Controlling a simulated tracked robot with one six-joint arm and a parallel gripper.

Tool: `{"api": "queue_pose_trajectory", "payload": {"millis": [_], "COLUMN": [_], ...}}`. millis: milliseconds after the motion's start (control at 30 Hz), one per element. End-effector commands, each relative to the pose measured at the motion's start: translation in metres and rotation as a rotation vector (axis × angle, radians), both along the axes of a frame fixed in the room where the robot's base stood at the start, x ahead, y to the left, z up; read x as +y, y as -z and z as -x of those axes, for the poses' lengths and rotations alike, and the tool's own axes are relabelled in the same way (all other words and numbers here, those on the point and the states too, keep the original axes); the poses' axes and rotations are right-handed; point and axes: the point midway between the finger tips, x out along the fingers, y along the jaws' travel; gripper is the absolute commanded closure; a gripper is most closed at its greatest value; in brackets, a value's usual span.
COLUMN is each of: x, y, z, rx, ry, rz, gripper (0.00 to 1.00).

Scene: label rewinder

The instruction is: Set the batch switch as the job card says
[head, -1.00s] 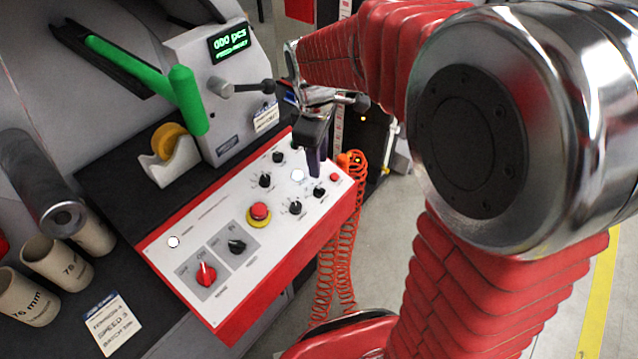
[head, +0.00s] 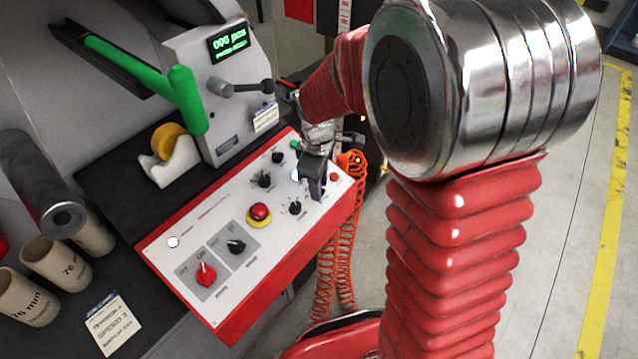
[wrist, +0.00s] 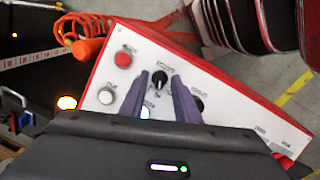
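The white control panel (head: 190,225) with a red rim carries several black knobs. My gripper (head: 316,190) is low over its far right end. In the wrist view its purple fingers (wrist: 160,80) are open, one on each side of a black knob (wrist: 160,77); contact cannot be told. The knob's label is too small to read, and in the head view my gripper hides this knob. Other black knobs (head: 295,207) and (head: 264,181) stand nearby. The job card (head: 115,323) lies at the lower left; SPEED 3 is readable, the batch value is not clear.
Close to the gripper are a red button (wrist: 123,60) and a white button (wrist: 107,95). An emergency stop (head: 260,212), a red switch (head: 206,273) and a black switch (head: 236,246) sit further left. An orange coiled hose (head: 340,250) hangs beside the panel.

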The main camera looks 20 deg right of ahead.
Motion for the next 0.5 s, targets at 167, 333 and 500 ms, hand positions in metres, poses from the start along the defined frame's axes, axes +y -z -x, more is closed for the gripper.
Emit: {"api": "queue_pose_trajectory", "payload": {"millis": [167, 333, 500], "x": [0.0, 0.0, 0.0], "y": [-0.0003, -0.0003, -0.0004], "z": [-0.0001, -0.0001, -0.0001], "rx": [0.0, 0.0, 0.0], "ry": [0.0, 0.0, 0.0], "rz": [0.0, 0.0, 0.0], "gripper": [0.8, 0.92, 1.0]}}
